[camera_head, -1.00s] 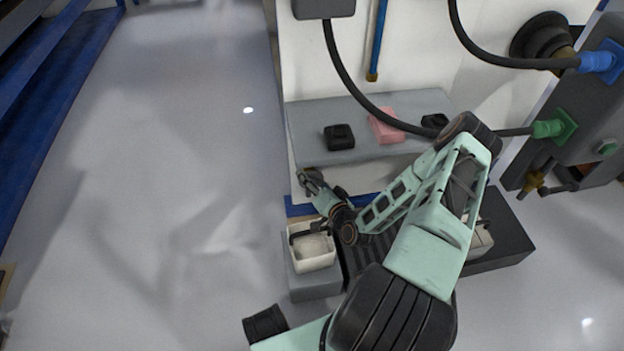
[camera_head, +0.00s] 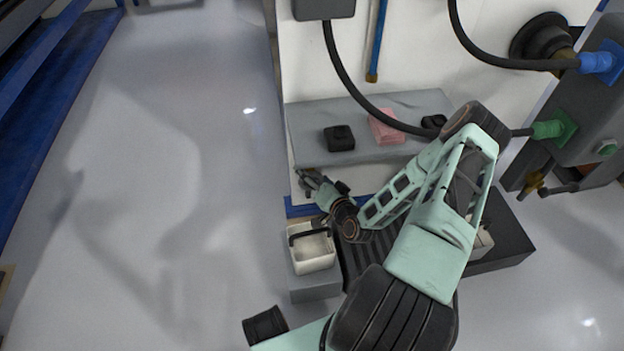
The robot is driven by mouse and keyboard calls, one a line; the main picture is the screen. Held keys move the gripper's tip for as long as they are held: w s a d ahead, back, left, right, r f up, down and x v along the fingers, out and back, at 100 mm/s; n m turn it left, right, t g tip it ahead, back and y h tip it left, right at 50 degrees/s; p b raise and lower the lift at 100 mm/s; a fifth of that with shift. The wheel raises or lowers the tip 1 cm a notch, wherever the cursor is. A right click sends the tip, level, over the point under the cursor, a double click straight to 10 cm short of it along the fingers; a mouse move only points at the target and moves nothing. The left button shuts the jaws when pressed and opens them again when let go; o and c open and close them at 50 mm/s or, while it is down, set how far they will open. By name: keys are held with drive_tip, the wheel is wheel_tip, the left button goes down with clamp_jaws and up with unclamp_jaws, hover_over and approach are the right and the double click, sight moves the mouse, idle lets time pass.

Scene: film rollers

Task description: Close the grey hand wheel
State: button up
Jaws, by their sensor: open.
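I cannot make out a grey hand wheel clearly. A small brownish-grey part (camera_head: 301,173) shows under the left front corner of the grey shelf (camera_head: 310,140), right at my fingertips, but I cannot tell what it is. My gripper (camera_head: 309,181) is open beside that part, small in view. I cannot tell whether its fingers touch it. The area under the shelf is hidden by the shelf and my arm.
A black block (camera_head: 339,138), a pink block (camera_head: 385,128) and another black piece (camera_head: 434,121) sit on the shelf. A white basket (camera_head: 313,254) stands below my gripper on a grey block. A black hose (camera_head: 345,80) hangs over the shelf. The floor at left is clear.

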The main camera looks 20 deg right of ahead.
drive_tip(key=r, duration=0.6)
drive_tip(key=shift+a, duration=0.3)
drive_tip(key=shift+r, duration=0.75)
drive_tip(key=shift+w, duration=0.1)
